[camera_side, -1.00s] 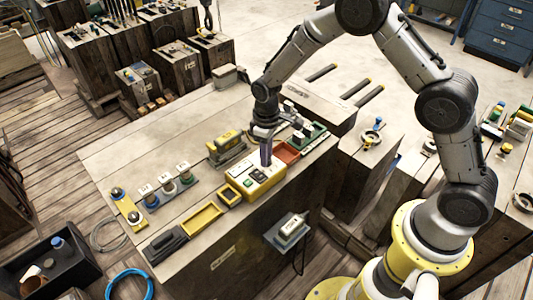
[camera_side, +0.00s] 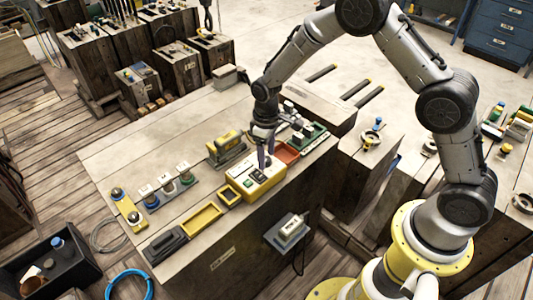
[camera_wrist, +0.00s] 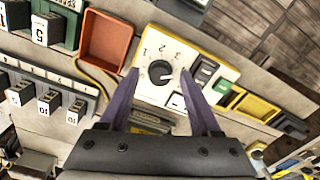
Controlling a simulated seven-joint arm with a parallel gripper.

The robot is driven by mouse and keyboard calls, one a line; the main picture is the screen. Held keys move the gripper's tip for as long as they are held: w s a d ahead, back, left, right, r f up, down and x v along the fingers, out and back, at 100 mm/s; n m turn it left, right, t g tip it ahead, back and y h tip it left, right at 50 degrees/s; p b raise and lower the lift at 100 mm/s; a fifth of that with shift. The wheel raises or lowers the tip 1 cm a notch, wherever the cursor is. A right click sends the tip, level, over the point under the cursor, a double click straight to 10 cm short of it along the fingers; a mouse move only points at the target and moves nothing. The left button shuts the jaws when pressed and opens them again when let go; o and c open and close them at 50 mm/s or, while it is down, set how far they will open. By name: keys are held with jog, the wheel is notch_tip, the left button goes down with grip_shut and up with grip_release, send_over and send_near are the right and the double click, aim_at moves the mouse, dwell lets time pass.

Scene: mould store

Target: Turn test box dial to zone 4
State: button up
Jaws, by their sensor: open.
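The yellow test box (camera_side: 262,190) stands near the front edge of the bench, with a pale top panel. In the wrist view its panel (camera_wrist: 148,92) carries a round black dial (camera_wrist: 160,72) with printed numbers around it. I cannot clearly read which number the dial's mark points to. My gripper (camera_wrist: 160,76) is open, its two purple fingers on either side of the dial with gaps visible. In the side view my gripper (camera_side: 266,162) points down just above the box's back part, and the dial is hidden there.
Beside the box are an orange-red tray (camera_wrist: 104,40) and a yellow tray (camera_side: 202,219). Several small blocks on a grey rack (camera_wrist: 48,98) lie close by. A yellow-and-grey device (camera_side: 226,146) stands behind the box. The back left of the bench is clear.

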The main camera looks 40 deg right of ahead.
notch_tip(320, 180, up, 14)
dwell(0.6)
jog(key=shift+f, duration=0.1)
notch_tip(320, 180, up, 9)
jog(key=t, duration=0.2)
send_over(267, 158)
jog(key=s+d, duration=0.2)
jog(key=s+d+r+m+t, duration=0.1)
jog(key=s+d+r+t, duration=0.1)
jog(key=s+r, duration=0.55)
jog(key=s+f+m, duration=0.1)
jog(key=s+f, duration=0.1)
jog(key=s, duration=0.7)
jog(key=s+d+f+m+t, duration=0.1)
jog(key=s+f+m, duration=0.1)
jog(key=s, duration=0.8)
jog(key=shift+d+t, duration=0.3)
